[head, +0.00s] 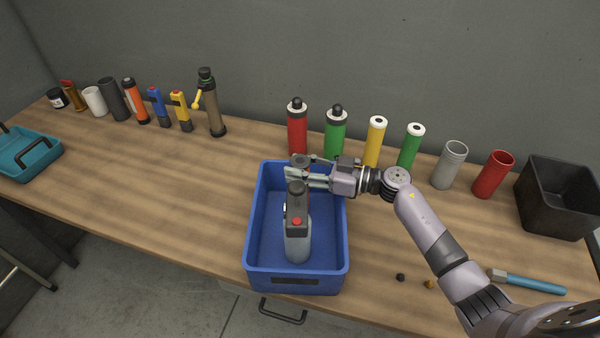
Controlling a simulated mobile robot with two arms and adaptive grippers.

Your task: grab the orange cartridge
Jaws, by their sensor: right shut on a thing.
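An orange cylinder with black bands (135,101), which looks like the orange cartridge, stands upright in the row at the back left, far from my gripper. My right gripper (299,173) is over the far end of the blue bin (256,222). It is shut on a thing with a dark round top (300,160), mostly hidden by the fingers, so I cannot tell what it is. A grey tool with a red button (297,235) stands in the bin, just in front of the fingers. My left gripper is not in view.
A red bottle (297,132), a green bottle (335,132) and several tubes stand behind the bin. A black bin (558,198) is at the right, a blue-handled hammer (530,283) at the front right, a teal tray (28,153) far left. The table left of the bin is clear.

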